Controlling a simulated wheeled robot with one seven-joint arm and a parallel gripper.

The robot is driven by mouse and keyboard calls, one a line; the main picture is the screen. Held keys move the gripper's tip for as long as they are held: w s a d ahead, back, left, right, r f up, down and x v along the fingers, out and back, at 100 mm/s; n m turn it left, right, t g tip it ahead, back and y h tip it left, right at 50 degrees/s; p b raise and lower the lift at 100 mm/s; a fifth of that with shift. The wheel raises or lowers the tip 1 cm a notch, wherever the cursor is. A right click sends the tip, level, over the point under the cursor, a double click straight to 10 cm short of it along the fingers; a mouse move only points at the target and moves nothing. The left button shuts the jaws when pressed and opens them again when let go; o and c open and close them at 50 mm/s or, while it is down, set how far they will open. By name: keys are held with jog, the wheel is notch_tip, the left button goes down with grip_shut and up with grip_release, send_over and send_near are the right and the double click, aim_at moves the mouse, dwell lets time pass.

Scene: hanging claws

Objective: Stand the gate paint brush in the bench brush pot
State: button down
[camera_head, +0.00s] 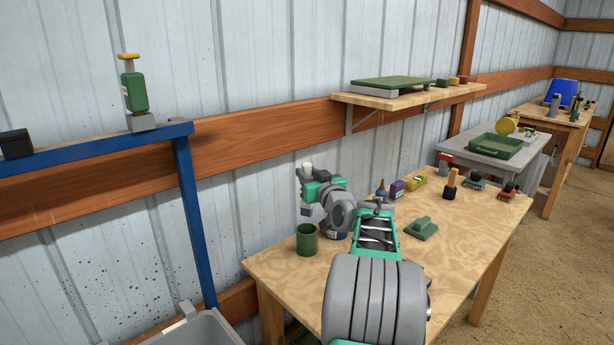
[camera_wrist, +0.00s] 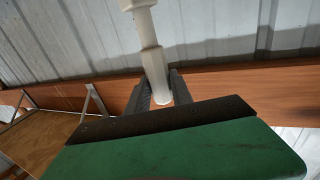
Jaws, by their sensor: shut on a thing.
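My gripper (camera_head: 305,181) is shut on a pale-handled brush (camera_head: 306,167), which I take to be the gate paint brush. In the head view the brush looks about upright, its pale end above the jaws and a grey-purple end below them. In the wrist view the pale handle (camera_wrist: 153,62) stands between the dark jaws (camera_wrist: 160,92); the lower end is hidden there. A dark green pot (camera_head: 306,242) stands on the wooden bench (camera_head: 275,262). The brush's lower end shows just above the pot's rim, apart from it; I cannot tell whether it is exactly over the opening.
A dark blue tin (camera_head: 338,235) stands right of the pot, partly behind my arm. A green block (camera_head: 422,228), a wooden-handled tool (camera_head: 450,184) and several small items occupy the bench's right side. A wall shelf (camera_head: 408,99) hangs behind. A blue frame (camera_head: 190,215) stands left.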

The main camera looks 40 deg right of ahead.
aim_at(309, 211)
jog(key=shift+s+f+b, duration=0.1)
jog(key=shift+f+b, duration=5.85)
jog(key=shift+b, duration=0.1)
jog(key=c, duration=1.1)
grip_release()
jog(key=shift+o, duration=0.5)
jog(key=shift+o, duration=0.9)
